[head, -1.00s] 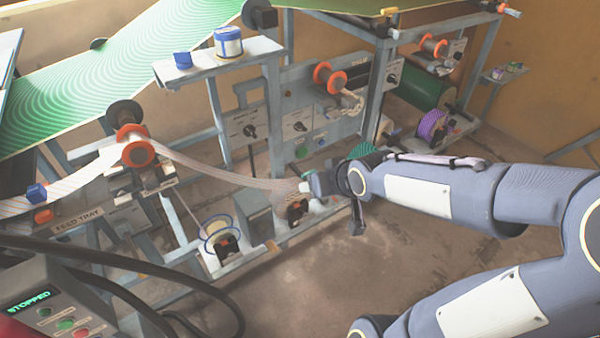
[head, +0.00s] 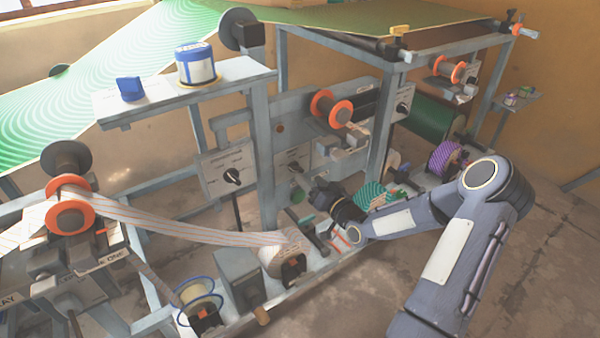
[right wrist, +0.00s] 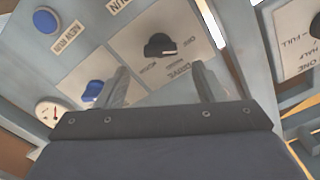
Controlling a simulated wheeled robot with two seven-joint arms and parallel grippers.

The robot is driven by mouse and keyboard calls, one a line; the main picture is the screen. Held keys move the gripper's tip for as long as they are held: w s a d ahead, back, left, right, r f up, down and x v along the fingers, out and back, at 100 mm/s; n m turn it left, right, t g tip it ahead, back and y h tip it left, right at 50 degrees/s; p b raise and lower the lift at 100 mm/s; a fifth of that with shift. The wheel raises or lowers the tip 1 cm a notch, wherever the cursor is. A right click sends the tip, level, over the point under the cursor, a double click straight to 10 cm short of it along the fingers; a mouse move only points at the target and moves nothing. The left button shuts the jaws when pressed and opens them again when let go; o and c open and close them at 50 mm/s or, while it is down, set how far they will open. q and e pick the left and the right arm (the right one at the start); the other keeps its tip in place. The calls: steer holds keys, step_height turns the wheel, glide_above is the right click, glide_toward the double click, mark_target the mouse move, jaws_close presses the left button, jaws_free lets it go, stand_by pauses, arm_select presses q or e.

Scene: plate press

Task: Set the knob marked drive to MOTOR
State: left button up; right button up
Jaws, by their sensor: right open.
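The drive knob (right wrist: 159,45) is a black knob on a pale plate in the right wrist view. Lettering beside it appears to read MOTOR and DRIVE, upside down; which mark the knob points to is not clear. In the head view its plate (head: 291,155) seems to be the one just left of my right gripper (head: 322,192), partly hidden. In the right wrist view my right gripper (right wrist: 160,84) is open and empty. Its two fingers spread below the knob in the picture, apart from it. My left gripper is not in view.
A second knob plate (head: 226,168) is left of the drive plate. Blue buttons (right wrist: 93,90) and a gauge (right wrist: 50,111) sit left of the knob in the wrist view. A striped web (head: 170,228) runs to a roll below the panel. A green coil (head: 372,197) lies beside my arm.

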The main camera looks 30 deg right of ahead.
mark_target(299, 170)
steer(key=w, duration=0.6)
steer(key=shift+w+a, duration=0.1)
steer(key=shift+a, duration=0.2)
steer(key=shift+c, duration=0.3)
steer(key=c, duration=0.9)
